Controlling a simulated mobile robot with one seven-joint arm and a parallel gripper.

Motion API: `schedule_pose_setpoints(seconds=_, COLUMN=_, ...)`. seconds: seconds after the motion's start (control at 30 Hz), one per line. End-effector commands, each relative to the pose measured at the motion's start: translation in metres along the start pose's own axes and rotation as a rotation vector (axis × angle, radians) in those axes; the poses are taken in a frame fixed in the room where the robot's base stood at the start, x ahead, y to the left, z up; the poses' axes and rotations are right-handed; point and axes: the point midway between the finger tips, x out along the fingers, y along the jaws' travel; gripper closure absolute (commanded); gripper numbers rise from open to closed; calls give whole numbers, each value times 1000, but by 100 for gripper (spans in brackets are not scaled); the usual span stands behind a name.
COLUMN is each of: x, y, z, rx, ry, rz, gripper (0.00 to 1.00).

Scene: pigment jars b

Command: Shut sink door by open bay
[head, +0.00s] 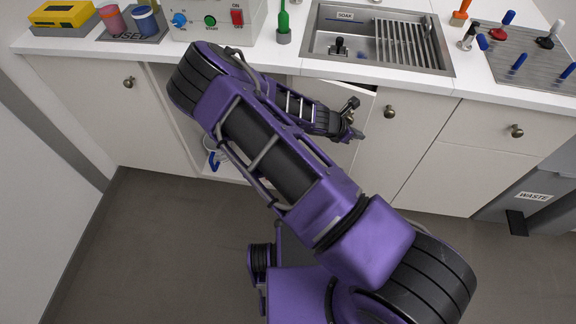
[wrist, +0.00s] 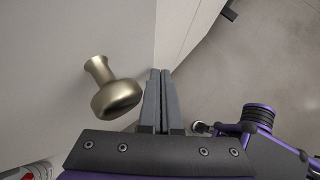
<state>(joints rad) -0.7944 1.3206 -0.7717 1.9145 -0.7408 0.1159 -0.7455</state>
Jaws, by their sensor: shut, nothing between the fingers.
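The sink door (head: 361,160) is a pale panel under the sink, right of the open bay (head: 178,120). It stands slightly ajar, with a dark gap below the counter along its top edge. My gripper (head: 357,134) is in front of this door, near its upper right part. In the wrist view my gripper (wrist: 160,72) has its two grey fingers together and empty, beside a brass knob (wrist: 115,90) on a pale door face. The fingertips reach close to a vertical panel edge; I cannot tell whether they touch it. My arm hides much of the bay and the door's left part.
The neighbouring door (head: 425,150) to the right is flush and has its own knob (head: 390,111). The sink (head: 380,40) is set in the white counter above. A blue-and-white item (head: 212,158) stands low in the bay. The floor (head: 150,250) in front is clear.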

Motion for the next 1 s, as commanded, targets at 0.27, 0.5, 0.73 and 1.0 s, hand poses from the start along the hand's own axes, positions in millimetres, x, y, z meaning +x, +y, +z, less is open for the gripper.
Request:
schedule_pose_setpoints(seconds=0.27, x=16, y=15, z=14, rx=2, ry=1, rz=1, gripper=100)
schedule_pose_setpoints(seconds=0.5, x=18, y=20, z=18, rx=-1, ry=0, rz=2, gripper=100)
schedule_pose_setpoints(seconds=0.73, x=18, y=20, z=18, rx=-1, ry=1, rz=3, gripper=100)
schedule_pose_setpoints(seconds=1.0, x=18, y=20, z=17, rx=-1, ry=1, rz=2, gripper=100)
